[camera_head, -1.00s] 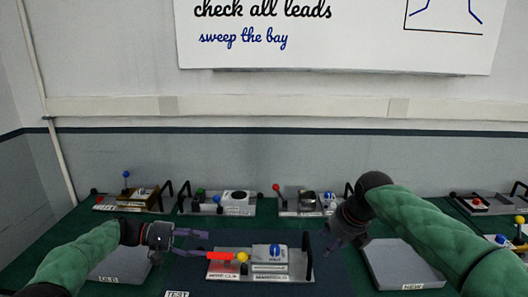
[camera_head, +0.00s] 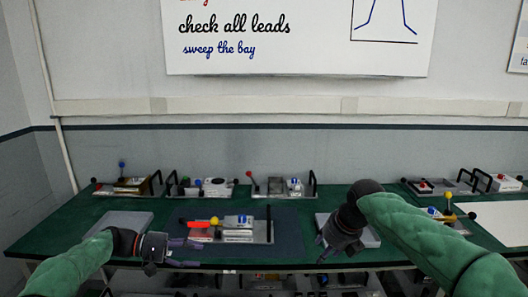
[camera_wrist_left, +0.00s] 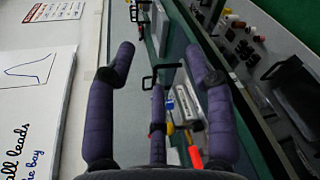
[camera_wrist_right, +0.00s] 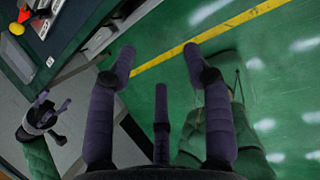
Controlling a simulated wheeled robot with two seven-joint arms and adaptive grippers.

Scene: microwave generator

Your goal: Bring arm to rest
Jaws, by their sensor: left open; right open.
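My left gripper (camera_head: 180,252) is open and empty at the front edge of the green table, left of centre in the head view. Its spread purple fingers also show in the left wrist view (camera_wrist_left: 158,75). My right gripper (camera_head: 328,245) is at the table's front edge, right of centre, beside a grey plate. In the right wrist view its fingers (camera_wrist_right: 160,70) are open and empty, with green floor and a yellow line beneath. A module with a red-orange handle, a yellow ball and a white-and-blue block (camera_head: 238,228) sits on the dark mat (camera_head: 288,222) between the grippers.
Several similar modules with black handles stand along the back of the table (camera_head: 100,213). A grey plate (camera_head: 125,220) lies at left. A lower shelf (camera_head: 250,280) holds more parts. A whiteboard (camera_head: 300,40) hangs on the wall.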

